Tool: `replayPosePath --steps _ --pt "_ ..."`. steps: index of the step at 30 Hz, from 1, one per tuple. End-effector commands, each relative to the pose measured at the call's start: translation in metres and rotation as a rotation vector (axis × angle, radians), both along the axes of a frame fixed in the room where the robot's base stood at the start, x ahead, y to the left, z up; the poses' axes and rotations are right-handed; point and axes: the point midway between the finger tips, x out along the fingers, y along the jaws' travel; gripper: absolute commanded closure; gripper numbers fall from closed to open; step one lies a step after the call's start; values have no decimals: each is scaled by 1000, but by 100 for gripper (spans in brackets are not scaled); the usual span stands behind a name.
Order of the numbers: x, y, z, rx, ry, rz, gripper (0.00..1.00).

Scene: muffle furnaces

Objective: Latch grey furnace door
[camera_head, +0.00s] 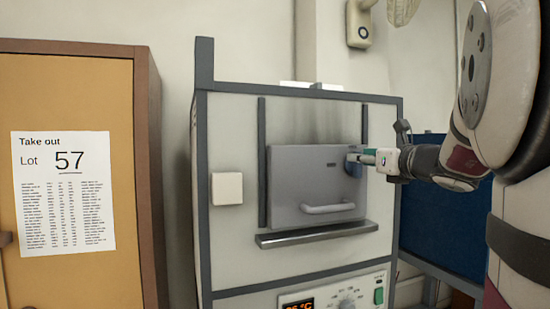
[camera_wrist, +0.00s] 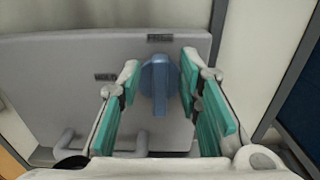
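The grey furnace door (camera_head: 310,180) is closed flat against the front of the furnace (camera_head: 237,255), with a bar handle (camera_head: 328,208) low on it. A blue latch knob (camera_wrist: 159,86) sits near the door's upper right edge, its lever hanging straight down. In the wrist view my gripper (camera_wrist: 161,72) is open, one teal-padded finger on each side of the knob, with small gaps that look like no contact. In the head view my gripper (camera_head: 366,157) reaches in from the right, and the knob (camera_head: 354,168) is partly hidden by it.
A ledge (camera_head: 316,234) juts out below the door, and a control panel (camera_head: 335,293) is under it. A white box (camera_head: 227,188) is on the furnace front at left. A brown cabinet (camera_head: 150,180) stands left.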

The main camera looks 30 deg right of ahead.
Motion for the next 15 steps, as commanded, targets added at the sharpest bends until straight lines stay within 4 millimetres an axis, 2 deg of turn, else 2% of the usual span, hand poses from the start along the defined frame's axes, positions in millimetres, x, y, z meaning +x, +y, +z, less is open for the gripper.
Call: replayPosePath --steps 1,3,4,15 --pt "0 0 0 0 0 0 81" --pt "0 0 0 0 0 0 97" --pt "0 0 0 0 0 0 100" --pt "1 1 -1 -23 6 0 100"
